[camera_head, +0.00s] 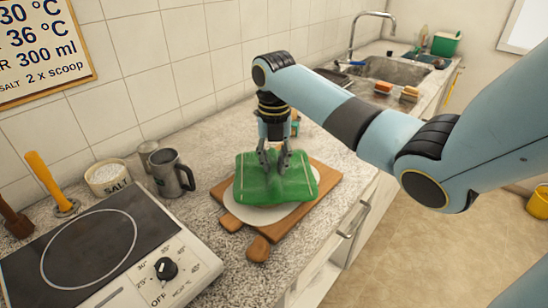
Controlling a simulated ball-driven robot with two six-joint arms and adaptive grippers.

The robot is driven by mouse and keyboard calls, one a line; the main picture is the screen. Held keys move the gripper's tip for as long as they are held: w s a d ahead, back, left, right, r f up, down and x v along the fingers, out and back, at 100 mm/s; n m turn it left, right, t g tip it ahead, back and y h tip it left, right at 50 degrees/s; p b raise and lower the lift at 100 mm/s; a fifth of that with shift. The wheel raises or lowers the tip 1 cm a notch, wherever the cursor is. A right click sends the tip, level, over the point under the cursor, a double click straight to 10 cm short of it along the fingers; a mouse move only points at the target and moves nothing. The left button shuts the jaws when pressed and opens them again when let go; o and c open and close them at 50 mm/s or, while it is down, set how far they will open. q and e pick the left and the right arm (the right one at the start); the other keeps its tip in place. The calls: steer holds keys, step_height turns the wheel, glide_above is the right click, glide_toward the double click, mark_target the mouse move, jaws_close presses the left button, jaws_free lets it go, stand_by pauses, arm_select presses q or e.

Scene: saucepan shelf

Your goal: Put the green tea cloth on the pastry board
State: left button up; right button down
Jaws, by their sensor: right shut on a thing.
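The green tea cloth (258,190) lies spread over a white round plate (284,214) and the wooden pastry board (322,181), its middle slightly raised. My right gripper (274,168) points down at the cloth's middle and is shut on it. The cloth hides most of the plate and much of the board. The board lies on the speckled counter with a handle (258,249) toward the front. My left gripper is not in view.
A hot plate (95,244) with a knob stands at the front left. A metal mug (172,173), a salt pot (108,178) and an orange-handled tool (50,180) stand behind it. A sink (388,70) with sponges beside it is at the back right. The counter edge runs right of the board.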

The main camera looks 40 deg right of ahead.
mark_target(274, 164)
steer(key=shift+f, duration=0.6)
steer(key=c, duration=1.2)
jaws_free()
steer(key=shift+r, duration=0.3)
step_height(274, 164, up, 13)
steer(key=shift+f+p, duration=0.15)
steer(key=shift+p, duration=0.3)
